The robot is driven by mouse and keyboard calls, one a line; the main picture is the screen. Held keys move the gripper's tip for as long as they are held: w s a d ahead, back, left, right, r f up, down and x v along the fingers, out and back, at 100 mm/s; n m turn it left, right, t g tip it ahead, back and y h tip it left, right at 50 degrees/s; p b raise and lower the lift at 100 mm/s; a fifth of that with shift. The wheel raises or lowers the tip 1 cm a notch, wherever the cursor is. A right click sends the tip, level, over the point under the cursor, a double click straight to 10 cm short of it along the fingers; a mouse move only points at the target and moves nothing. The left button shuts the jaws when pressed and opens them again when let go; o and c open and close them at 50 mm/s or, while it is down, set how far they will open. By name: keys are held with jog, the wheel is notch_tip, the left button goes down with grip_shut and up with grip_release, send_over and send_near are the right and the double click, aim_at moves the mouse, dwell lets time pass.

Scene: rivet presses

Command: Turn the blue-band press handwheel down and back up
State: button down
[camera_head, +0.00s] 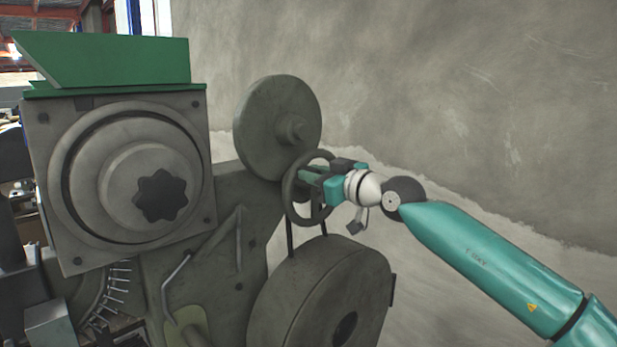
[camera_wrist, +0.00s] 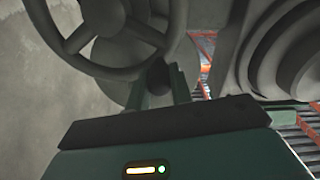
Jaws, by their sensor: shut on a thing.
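The press handwheel (camera_head: 290,200) is a dark grey spoked ring on the right side of the press. It also shows in the wrist view, at the upper left (camera_wrist: 66,54). No blue band shows on the press in either view. My gripper (camera_head: 306,174) reaches in from the right, with its fingers at the wheel. In the wrist view my gripper (camera_wrist: 160,84) has its two green fingers on either side of a dark rounded knob (camera_wrist: 159,76) at the wheel's rim, and it is shut on that knob. The fingers partly hide the wheel's centre in the head view.
A large grey disc (camera_head: 270,125) stands just behind and above the handwheel, and a thick round drum (camera_head: 300,295) sits below it. The press body (camera_head: 45,165) with a green top (camera_head: 115,62) fills the left. A bare concrete wall (camera_head: 480,90) stands at the right and behind.

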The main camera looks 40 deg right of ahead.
jog(key=shift+s+d+r, duration=0.1)
jog(key=shift+d+r, duration=0.05)
dwell(0.3)
jog(key=c, duration=1.3)
grip_release()
jog(key=shift+o, duration=0.2)
jog(key=shift+s, duration=0.3)
jog(key=s, duration=1.3)
jog(key=shift+d, duration=0.15)
